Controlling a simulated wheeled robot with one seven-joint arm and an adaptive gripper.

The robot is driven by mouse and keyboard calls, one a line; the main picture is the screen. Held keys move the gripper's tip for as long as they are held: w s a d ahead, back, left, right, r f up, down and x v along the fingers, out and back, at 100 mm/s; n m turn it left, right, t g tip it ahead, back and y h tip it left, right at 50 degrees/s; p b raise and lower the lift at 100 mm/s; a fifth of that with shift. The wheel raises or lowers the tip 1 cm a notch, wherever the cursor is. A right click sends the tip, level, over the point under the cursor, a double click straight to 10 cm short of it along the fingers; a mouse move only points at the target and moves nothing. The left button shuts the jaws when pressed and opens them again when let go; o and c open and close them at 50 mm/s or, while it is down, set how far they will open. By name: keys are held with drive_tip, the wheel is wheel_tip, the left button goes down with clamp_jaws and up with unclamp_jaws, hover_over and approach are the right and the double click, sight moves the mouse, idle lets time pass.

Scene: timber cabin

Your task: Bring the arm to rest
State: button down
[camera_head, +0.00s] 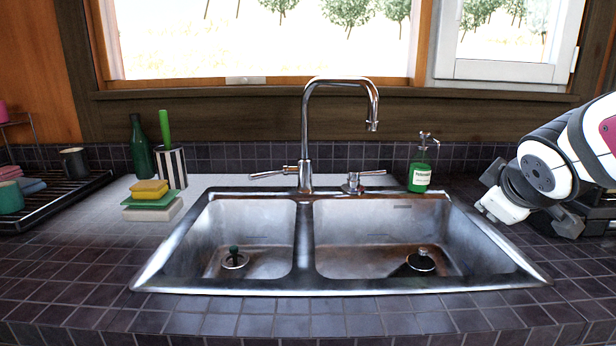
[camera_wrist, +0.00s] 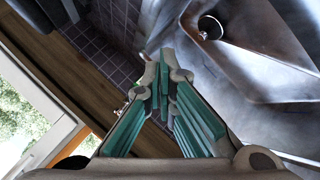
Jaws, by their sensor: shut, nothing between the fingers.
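My arm comes in from the right edge of the head view, its white and dark links bent low over the counter right of the sink. My gripper (camera_wrist: 165,75) shows in the wrist view, with its teal-lined fingers drawn together and nothing between them. In the head view its fingers are hard to make out among the dark parts at the right edge. The steel double sink (camera_head: 305,245) lies left of the arm, and part of it shows in the wrist view (camera_wrist: 245,70).
A green soap bottle (camera_head: 420,171) stands close left of the arm. The tall faucet (camera_head: 306,140) rises behind the sink. Sponges (camera_head: 150,191), a striped holder (camera_head: 172,167), a green bottle (camera_head: 140,150) and a dish rack (camera_head: 60,205) are at left. The front counter (camera_head: 300,325) is clear.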

drive_tip(key=s+a+f+m+g+y, duration=0.1)
drive_tip(key=s+a+f+m+g, duration=0.2)
drive_tip(key=s, duration=0.8)
drive_tip(key=s+a+f+m+g+y, duration=0.25)
drive_tip(key=s+a, duration=0.25)
drive_tip(key=s, duration=0.5)
drive_tip(key=s+a+f+m+g, duration=0.2)
drive_tip(key=s+a+g, duration=0.2)
drive_tip(key=s, duration=0.7)
wheel_tip(320, 180, up, 21)
drive_tip(key=t+p, duration=0.4)
drive_tip(key=p, duration=1.6)
drive_tip(key=shift+n+p, duration=0.35)
